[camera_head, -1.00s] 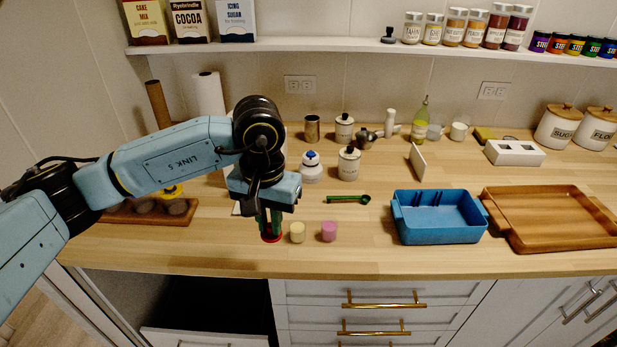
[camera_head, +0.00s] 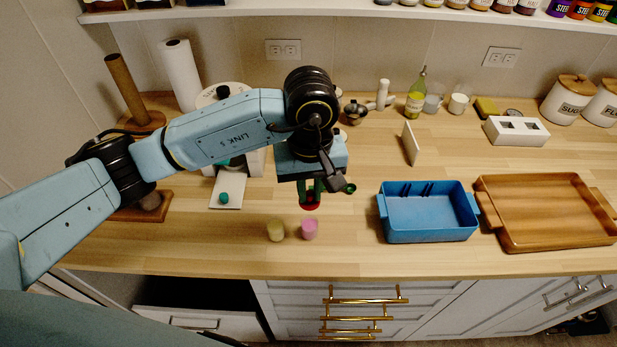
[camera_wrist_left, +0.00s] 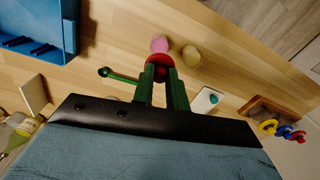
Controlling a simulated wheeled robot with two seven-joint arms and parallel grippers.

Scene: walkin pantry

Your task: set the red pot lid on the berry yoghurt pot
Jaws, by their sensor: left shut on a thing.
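My left gripper (camera_head: 311,194) has green fingers and is shut on the red pot lid (camera_head: 310,206). It holds the lid in the air, just behind and above the pink pot (camera_head: 310,230), which looks like the berry yoghurt pot. A pale yellow pot (camera_head: 276,231) stands close to its left. In the left wrist view the red lid (camera_wrist_left: 163,61) shows at the fingertips, apart from the pink pot (camera_wrist_left: 159,44) and the yellow pot (camera_wrist_left: 191,55). My right gripper is not in view.
A green measuring spoon (camera_wrist_left: 121,76) lies near the gripper. A blue tray (camera_head: 430,237) and a wooden tray (camera_head: 555,240) stand to the right. A white board (camera_head: 227,190) lies to the left. The counter in front of the pots is clear.

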